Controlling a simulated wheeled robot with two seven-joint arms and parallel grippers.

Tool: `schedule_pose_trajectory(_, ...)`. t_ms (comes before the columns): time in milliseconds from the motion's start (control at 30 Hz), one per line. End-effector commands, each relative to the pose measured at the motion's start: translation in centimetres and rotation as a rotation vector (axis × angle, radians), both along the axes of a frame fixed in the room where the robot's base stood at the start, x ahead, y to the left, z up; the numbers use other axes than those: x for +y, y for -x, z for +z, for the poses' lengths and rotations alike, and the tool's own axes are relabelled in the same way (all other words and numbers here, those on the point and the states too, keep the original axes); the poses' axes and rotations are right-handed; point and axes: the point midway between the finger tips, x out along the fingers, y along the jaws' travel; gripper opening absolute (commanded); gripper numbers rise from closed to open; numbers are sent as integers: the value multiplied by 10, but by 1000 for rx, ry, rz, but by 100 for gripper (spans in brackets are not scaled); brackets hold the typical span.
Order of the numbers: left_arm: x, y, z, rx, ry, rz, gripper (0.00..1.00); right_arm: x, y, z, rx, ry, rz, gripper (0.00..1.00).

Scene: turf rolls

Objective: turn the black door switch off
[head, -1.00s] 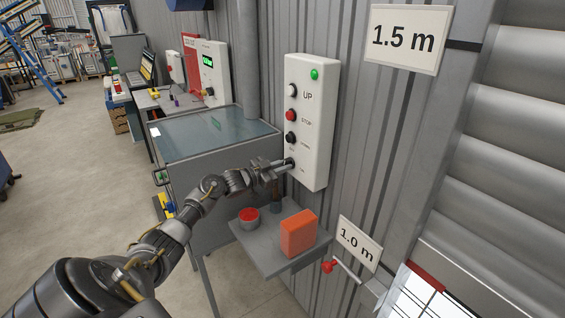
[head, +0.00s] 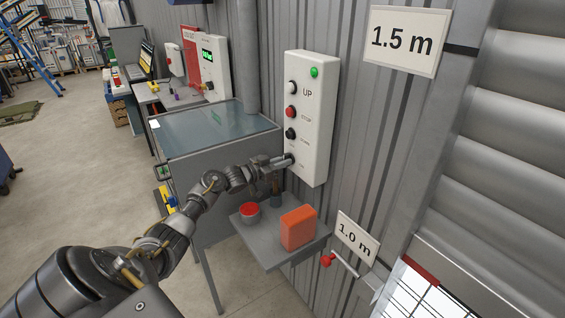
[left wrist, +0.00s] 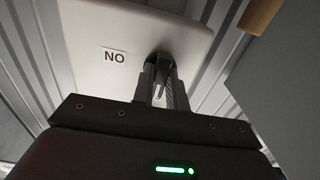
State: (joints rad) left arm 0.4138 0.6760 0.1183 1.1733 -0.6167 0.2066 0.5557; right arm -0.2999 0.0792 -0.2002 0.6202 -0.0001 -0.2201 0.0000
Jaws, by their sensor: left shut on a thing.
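A white door control box (head: 316,110) is mounted on the corrugated wall, with a green lamp at its top, a white knob marked UP, a red STOP button and a black button below. The black switch (left wrist: 159,60) is at the bottom of the box, beside a label reading NO (left wrist: 114,56). My left gripper (head: 286,161) reaches the box's lower end, and in the left wrist view its fingers (left wrist: 162,88) are shut around the switch's lever. In the head view the gripper mostly hides the switch. My right gripper is not in view.
Just below the arm, a small grey shelf (head: 270,253) holds a red-topped tin (head: 249,211), a dark object and an orange box (head: 298,228). A grey cabinet (head: 215,130) stands left of the box. A red-handled crank (head: 328,261) projects at lower right.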

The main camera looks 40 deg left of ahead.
Motion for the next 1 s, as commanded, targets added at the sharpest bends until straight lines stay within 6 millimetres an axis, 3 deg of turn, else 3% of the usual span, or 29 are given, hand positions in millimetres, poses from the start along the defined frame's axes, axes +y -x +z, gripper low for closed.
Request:
schedule_pose_trajectory(67, 0, 0, 0, 2, 2, 0, 0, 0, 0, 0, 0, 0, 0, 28)
schedule_pose_trajectory(100, 0, 0, 0, 2, 2, 0, 16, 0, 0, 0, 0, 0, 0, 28)
schedule_pose_trajectory(267, 0, 0, 0, 1, 1, 0, 36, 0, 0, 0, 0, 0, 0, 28)
schedule_pose_trajectory(667, 3, 9, -3, 2, -1, 0, 36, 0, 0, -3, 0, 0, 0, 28)
schedule_pose_trajectory(1000, 21, 71, -5, 2, -3, 0, 36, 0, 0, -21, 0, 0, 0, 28)
